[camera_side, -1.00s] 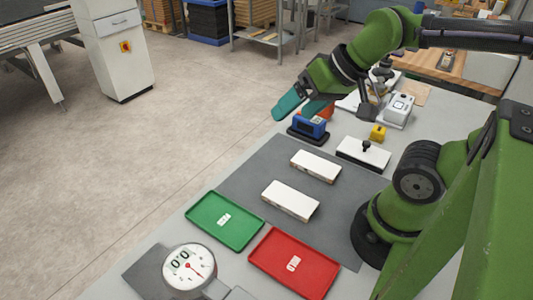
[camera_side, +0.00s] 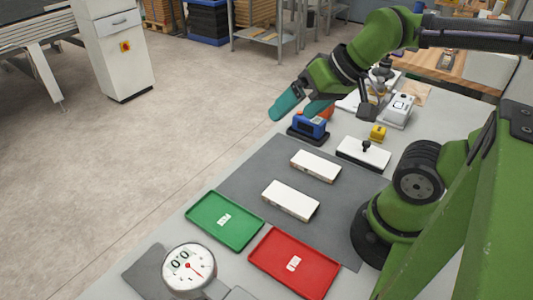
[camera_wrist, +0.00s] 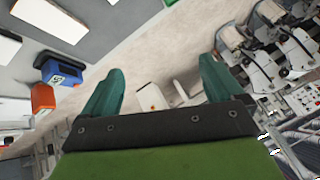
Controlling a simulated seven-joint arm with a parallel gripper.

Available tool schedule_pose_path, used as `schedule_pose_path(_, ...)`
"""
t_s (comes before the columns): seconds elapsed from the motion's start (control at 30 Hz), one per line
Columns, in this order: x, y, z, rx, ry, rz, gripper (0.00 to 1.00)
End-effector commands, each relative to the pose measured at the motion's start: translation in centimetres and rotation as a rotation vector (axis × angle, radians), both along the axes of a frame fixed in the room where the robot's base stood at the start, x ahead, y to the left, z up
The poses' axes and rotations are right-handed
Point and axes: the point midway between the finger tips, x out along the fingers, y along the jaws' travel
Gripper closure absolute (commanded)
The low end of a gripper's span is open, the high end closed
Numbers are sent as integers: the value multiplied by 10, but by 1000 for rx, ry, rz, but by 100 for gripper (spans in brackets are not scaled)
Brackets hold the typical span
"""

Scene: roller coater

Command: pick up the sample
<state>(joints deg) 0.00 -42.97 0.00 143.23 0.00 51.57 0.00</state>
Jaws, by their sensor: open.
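Two white rectangular blocks lie flat on the grey mat (camera_side: 250,175) in the side view: a farther block (camera_side: 316,166) and a nearer block (camera_side: 290,200). I cannot tell from the pictures which one is the sample. My gripper (camera_side: 302,107) is open and empty, in the air over the far left part of the table, beyond both blocks. In the wrist view its two green fingers (camera_wrist: 160,72) are spread apart with nothing between them. White blocks show only at that view's upper left.
A blue device (camera_side: 308,126) stands below my gripper, with an orange item (camera_wrist: 42,98) beside it. A white plate with a black knob (camera_side: 363,152) and a yellow block (camera_side: 378,132) lie right. A green tray (camera_side: 250,238), red tray (camera_side: 320,285) and dial gauge (camera_side: 189,268) are in front.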

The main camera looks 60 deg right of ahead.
Motion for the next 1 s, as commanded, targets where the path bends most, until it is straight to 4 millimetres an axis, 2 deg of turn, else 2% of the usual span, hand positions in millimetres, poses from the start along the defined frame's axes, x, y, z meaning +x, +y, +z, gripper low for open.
schedule_pose_path(0.23,0,-1,0,1,1,-5,6)
schedule_pose_path(0.33,5,-10,-9,2,43,-41,6)
schedule_pose_path(0.47,18,-42,-28,-30,166,-96,6)
schedule_pose_path(0.53,22,-66,-41,-80,260,-82,6)
schedule_pose_path(0.73,17,-132,-73,-206,525,105,6)
schedule_pose_path(0.83,12,-145,-74,-253,584,234,6)
schedule_pose_path(0.9,10,-146,-71,-277,590,298,6)
schedule_pose_path(1.0,8,-145,-76,-284,595,342,6)
